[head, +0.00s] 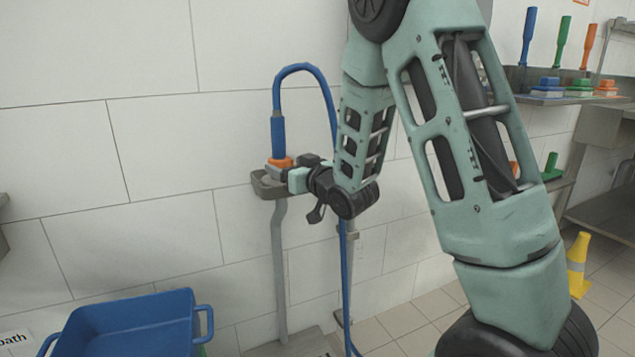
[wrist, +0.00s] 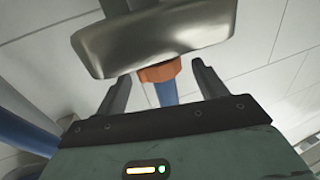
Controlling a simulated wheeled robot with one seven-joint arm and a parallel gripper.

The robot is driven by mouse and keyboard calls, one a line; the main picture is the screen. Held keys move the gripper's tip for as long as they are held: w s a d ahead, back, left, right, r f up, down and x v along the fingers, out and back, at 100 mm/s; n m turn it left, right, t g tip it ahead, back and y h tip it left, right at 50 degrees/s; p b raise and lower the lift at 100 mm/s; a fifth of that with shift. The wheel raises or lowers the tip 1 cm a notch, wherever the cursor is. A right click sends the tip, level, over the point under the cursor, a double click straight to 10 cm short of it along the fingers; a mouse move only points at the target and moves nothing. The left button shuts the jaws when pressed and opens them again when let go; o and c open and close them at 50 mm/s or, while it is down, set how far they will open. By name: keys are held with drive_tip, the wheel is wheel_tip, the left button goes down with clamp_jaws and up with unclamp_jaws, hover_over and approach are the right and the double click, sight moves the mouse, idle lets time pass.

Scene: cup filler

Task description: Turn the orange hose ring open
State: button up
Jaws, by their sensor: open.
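The orange hose ring (head: 281,162) sits at the lower end of an upright blue hose grip (head: 278,138), just above a grey wall holder (head: 266,188). My gripper (head: 284,174) reaches it from the right. In the wrist view my gripper (wrist: 160,76) is open, with one finger on each side of the orange ring (wrist: 158,71). I see gaps between the ring and both fingers. The blue hose part (wrist: 166,93) shows below the ring there. The grey metal holder (wrist: 150,38) hides part of the ring.
The blue hose (head: 300,68) loops over and runs down behind my arm. A grey post (head: 280,265) stands under the holder. A blue tub (head: 128,325) is at the lower left. A yellow cone (head: 578,262) and shelves with brushes (head: 548,88) are at the right.

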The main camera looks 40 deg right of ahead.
drive_tip(key=s+b, duration=1.3)
drive_tip(key=b, duration=0.2)
drive_tip(key=shift+a, duration=0.15)
drive_tip(key=shift+s, duration=0.1)
